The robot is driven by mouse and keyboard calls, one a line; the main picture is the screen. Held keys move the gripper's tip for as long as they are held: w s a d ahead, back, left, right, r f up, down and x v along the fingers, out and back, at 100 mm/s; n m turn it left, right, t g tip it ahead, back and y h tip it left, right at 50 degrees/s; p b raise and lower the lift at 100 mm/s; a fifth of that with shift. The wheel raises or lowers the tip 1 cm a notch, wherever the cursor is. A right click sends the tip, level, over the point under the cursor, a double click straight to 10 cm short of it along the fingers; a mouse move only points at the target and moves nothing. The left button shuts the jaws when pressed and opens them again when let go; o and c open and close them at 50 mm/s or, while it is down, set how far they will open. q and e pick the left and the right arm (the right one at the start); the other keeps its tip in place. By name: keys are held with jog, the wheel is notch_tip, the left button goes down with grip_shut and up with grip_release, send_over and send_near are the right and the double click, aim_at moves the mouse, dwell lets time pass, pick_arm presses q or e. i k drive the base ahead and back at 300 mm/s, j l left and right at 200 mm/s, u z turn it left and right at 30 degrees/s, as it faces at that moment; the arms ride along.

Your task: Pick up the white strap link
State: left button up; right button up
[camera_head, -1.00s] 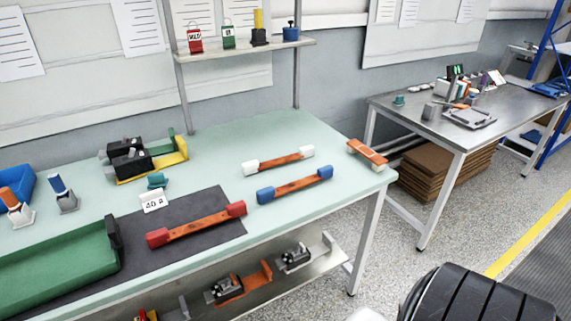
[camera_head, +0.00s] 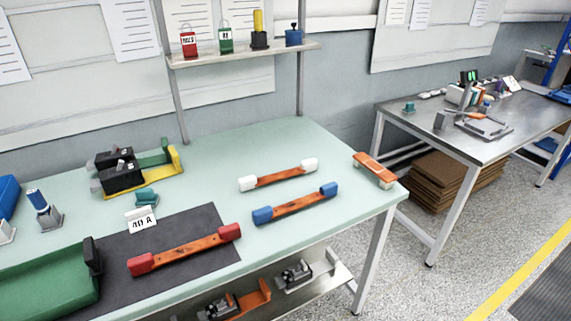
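The white strap link (camera_head: 278,175) is an orange-brown bar with white end blocks. It lies on the pale green bench top, behind the blue-ended link (camera_head: 295,204) and apart from it. A red-ended link (camera_head: 186,250) lies on the dark mat at the front left. Neither of my grippers shows in the head view.
An orange piece (camera_head: 375,170) lies near the bench's right end. A black breaker (camera_head: 121,176) in a yellow and green holder, a teal piece (camera_head: 146,197), a white label card (camera_head: 141,219) and a green tray (camera_head: 45,285) stand at left. A shelf (camera_head: 240,53) runs above the back edge.

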aim_at(247, 183)
jog(key=i+j, duration=0.1)
jog(key=i, duration=0.35)
jog(key=i+j, duration=0.15)
jog(key=i, duration=0.3)
